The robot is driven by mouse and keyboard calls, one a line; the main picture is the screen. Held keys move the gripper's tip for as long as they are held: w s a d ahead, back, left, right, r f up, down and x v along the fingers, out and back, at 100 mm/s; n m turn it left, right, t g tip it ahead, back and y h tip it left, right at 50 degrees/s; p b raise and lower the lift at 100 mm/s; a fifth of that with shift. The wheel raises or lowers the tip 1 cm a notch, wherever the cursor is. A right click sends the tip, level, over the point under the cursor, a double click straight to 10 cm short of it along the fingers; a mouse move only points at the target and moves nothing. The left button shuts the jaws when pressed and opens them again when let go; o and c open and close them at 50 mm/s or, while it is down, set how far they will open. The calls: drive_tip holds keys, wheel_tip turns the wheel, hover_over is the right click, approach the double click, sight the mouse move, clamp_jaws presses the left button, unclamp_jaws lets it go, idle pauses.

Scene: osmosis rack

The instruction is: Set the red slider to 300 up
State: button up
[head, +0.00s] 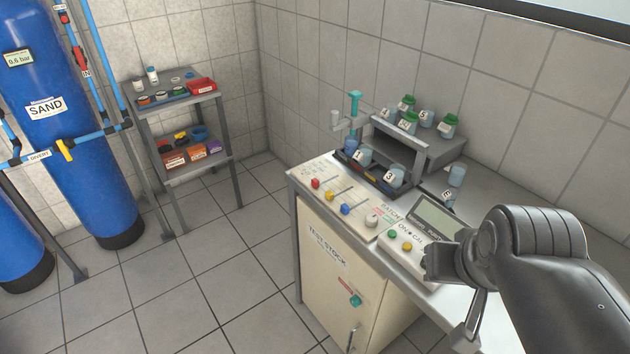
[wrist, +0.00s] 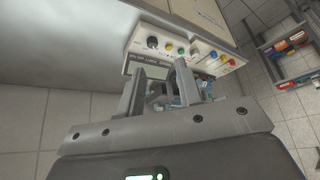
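The red slider (head: 315,183) is a small red knob at the far left end of the cream control panel (head: 335,230). The yellow slider (head: 329,196) and the blue slider (head: 345,209) sit to its right. The scale markings are too small to read. In the wrist view the red slider (wrist: 231,62) looks like a small red spot at the panel's right end. My gripper (head: 436,263) is in front of the display unit, well to the right of the red slider and not touching it. In the wrist view my gripper (wrist: 160,66) has its fingers apart with nothing held.
The display unit (head: 433,218) with coloured buttons stands right of the sliders, beside a pale knob (head: 372,221). Behind are a dark tray (head: 350,170) with labelled jars and a grey shelf (head: 440,150). A shelf cart (head: 185,165) and blue tanks (head: 60,120) stand left. Floor between is clear.

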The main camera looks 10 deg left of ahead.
drive_tip(key=shift+w, duration=0.35)
drive_tip(key=shift+c, duration=1.4)
drive_tip(key=w+n, duration=0.1)
drive_tip(key=w, duration=0.1)
drive_tip(key=w+n+g+h, duration=0.1)
drive_tip(key=w, duration=0.1)
drive_tip(key=w+n+g, duration=0.1)
drive_tip(key=w+n, duration=0.1)
drive_tip(key=shift+w+a+r+h, duration=0.1)
drive_tip(key=shift+a+h, duration=0.2)
clamp_jaws()
drive_tip(key=w+a+f+n+h, duration=0.35)
drive_tip(key=w+a+n, duration=0.2)
drive_tip(key=w, duration=0.45)
drive_tip(key=w+a+f+n+h, duration=0.35)
drive_tip(key=w+a+n, duration=0.2)
drive_tip(key=w, duration=0.45)
drive_tip(key=w+a+f+n+t+h, duration=0.2)
drive_tip(key=a+f+n+t, duration=0.2)
drive_tip(key=a, duration=1)
drive_tip(key=w+a+f+n+t+h, duration=0.2)
drive_tip(key=a+f+n+t, duration=0.3)
drive_tip(key=a+f+n, duration=0.3)
drive_tip(key=a+f, duration=0.4)
drive_tip(key=a, duration=0.2)
drive_tip(key=shift+w+f, duration=0.15)
drive_tip(key=shift+w, duration=0.25)
